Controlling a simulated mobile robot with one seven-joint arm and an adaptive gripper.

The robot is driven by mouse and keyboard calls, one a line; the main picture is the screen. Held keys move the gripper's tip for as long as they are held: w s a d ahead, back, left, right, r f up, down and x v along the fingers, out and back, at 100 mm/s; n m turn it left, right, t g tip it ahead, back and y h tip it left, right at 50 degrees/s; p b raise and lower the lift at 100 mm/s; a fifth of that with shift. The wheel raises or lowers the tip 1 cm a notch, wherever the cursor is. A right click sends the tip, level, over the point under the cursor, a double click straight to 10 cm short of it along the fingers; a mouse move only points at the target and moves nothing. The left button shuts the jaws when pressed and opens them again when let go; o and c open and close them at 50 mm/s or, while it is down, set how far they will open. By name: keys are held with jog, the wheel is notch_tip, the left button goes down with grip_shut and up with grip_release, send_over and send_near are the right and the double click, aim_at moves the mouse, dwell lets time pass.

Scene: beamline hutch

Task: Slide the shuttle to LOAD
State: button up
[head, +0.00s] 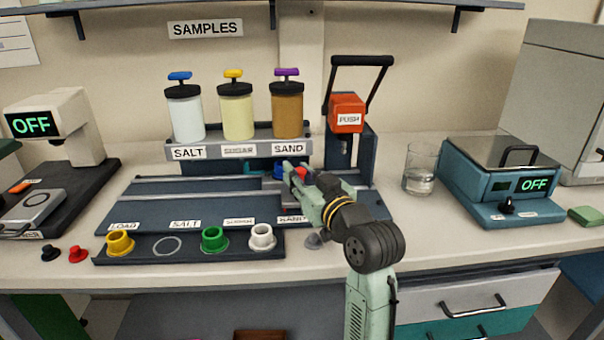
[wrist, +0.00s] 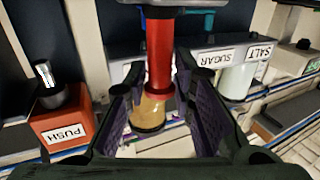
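The shuttle's red upright handle (wrist: 159,55) stands between the two fingers of my gripper (wrist: 159,85) in the wrist view, with narrow gaps on both sides. In the head view my gripper (head: 300,177) is at the right part of the dark rail bed (head: 150,205), near the SAND label, and a bit of the red handle (head: 301,172) shows at its tips. My gripper is open around the handle. The shuttle body is mostly hidden behind my gripper and arm. The LOAD label (head: 123,226) is at the far left of the bed.
Sample jars, including the SAND jar (head: 287,110), stand on a shelf above the bed. A red PUSH press (head: 347,112) and a glass beaker (head: 420,170) stand to the right. A front rack (head: 190,246) holds coloured cups. The bed left of my gripper looks clear.

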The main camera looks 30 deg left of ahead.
jog(key=shift+o, duration=1)
jog(key=v, duration=1.2)
